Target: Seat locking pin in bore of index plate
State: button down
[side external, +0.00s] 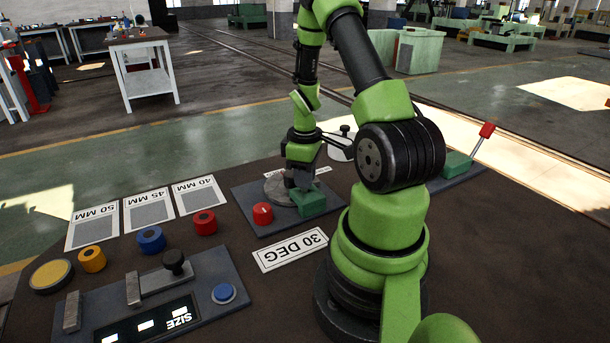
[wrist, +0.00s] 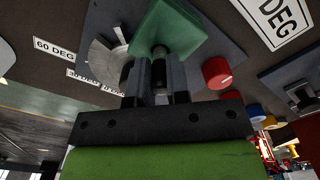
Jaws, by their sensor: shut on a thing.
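My gripper (side external: 303,182) points down over the grey base plate behind the 30 DEG sign. In the wrist view its two fingers (wrist: 160,75) are shut on a dark, narrow cylindrical piece (wrist: 160,66), which appears to be the locking pin. The index plate (side external: 277,190) is a round grey disc left of and partly behind the gripper. It also shows in the wrist view (wrist: 103,62). A green block (side external: 313,203) is close beside the fingertips and also shows in the wrist view (wrist: 168,28). The bore and the pin's lower end are hidden, so I cannot tell whether the pin is in the bore.
A red knob (side external: 263,213) stands on the base plate, left of the green block. The 30 DEG sign (side external: 290,249) lies in front. Coloured rings and a control panel (side external: 165,300) are at left. A red-tipped lever (side external: 484,140) stands at right.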

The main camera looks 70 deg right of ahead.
jog(key=shift+f, duration=0.15)
jog(key=c, duration=1.1)
grip_release()
